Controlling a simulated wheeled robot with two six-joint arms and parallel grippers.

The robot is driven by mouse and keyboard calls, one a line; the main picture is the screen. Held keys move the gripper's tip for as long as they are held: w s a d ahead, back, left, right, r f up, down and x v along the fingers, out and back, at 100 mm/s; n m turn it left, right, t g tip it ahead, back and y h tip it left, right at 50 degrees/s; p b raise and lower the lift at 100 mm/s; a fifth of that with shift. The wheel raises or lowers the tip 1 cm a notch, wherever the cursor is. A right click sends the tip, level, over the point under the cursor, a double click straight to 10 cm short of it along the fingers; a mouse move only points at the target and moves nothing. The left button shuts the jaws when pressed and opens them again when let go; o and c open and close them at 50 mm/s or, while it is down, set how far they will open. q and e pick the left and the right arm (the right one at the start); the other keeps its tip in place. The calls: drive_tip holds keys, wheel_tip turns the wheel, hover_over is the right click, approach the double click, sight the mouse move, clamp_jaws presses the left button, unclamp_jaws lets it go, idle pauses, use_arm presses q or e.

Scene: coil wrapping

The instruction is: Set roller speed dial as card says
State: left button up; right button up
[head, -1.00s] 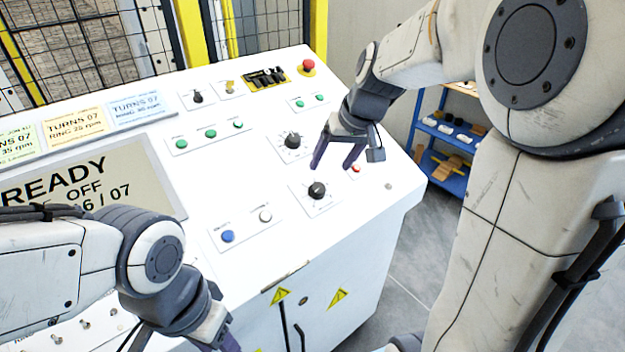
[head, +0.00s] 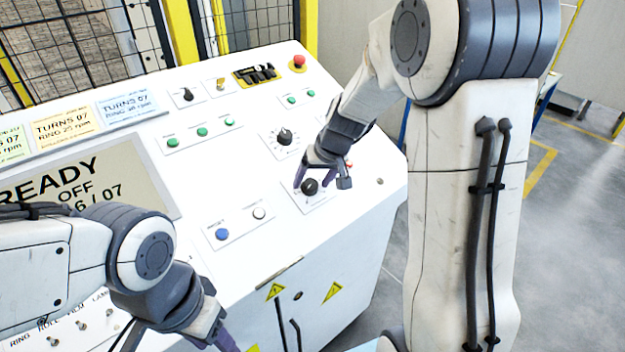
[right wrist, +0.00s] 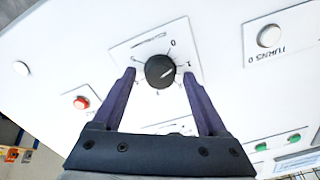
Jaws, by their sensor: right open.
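A black dial (head: 310,187) sits on a white plate on the sloped panel; the right wrist view also shows this dial (right wrist: 160,71) with a numbered scale. Its name label is too small to read, and its setting is not clear. A second black dial (head: 284,137) sits farther up the panel. My right gripper (head: 313,178) is open over the lower dial, its fingers on either side of the knob with gaps showing. A cream card (head: 62,125) and a blue card (head: 127,104) read TURNS 07 and a RING rpm. My left gripper (head: 218,330) is at the bottom, partly cut off.
A screen (head: 85,185) reads READY and OFF. Blue and white buttons (head: 240,227) lie left of the lower dial, and green buttons (head: 202,132) farther up. A red button (right wrist: 81,102) is close beside the dial. A red emergency stop (head: 299,62) stands at the back.

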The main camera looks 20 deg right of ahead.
clamp_jaws()
drive_tip(key=shift+m, duration=0.3)
drive_tip(key=m+p, duration=0.1)
drive_tip(key=m, duration=0.2)
drive_tip(key=shift+r, duration=0.1)
drive_tip(key=m+p, duration=0.2)
drive_tip(key=m, duration=0.2)
drive_tip(key=shift+d, duration=0.1)
drive_tip(key=m+p, duration=0.2)
drive_tip(key=m, duration=0.2)
drive_tip(key=shift+m, duration=0.3)
drive_tip(key=shift+m+p, duration=0.85)
drive_tip(key=shift+m, duration=1.05)
drive_tip(key=shift+s, duration=0.1)
